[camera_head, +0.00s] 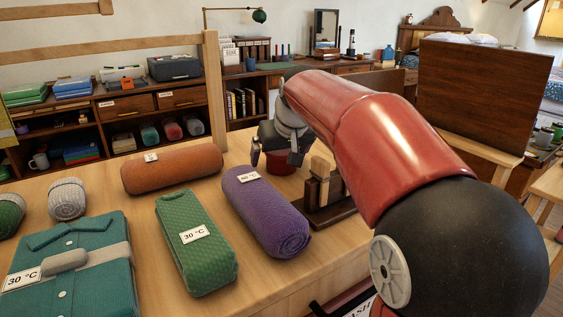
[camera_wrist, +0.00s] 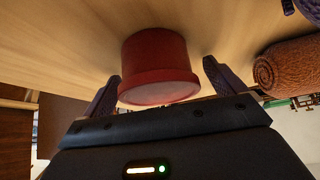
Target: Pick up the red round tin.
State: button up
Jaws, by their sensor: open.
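The red round tin (camera_wrist: 157,58) stands on the wooden table, between the two fingers of my gripper (camera_wrist: 160,85) in the wrist view. The fingers are apart, one at each side of the tin, with a visible gap on the right side. In the head view the tin (camera_head: 281,164) shows partly behind my gripper (camera_head: 272,155), near the far edge of the table. My arm hides some of the area around it.
A purple roll (camera_head: 264,210) and a dark wooden stand with blocks (camera_head: 325,200) are close to the tin. An orange roll (camera_head: 172,168), a green folded cloth (camera_head: 195,240) and a teal shirt (camera_head: 70,265) lie further left. The orange roll also shows in the wrist view (camera_wrist: 288,68).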

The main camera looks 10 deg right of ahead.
jog(key=c, duration=1.1)
jog(key=shift+r, duration=0.1)
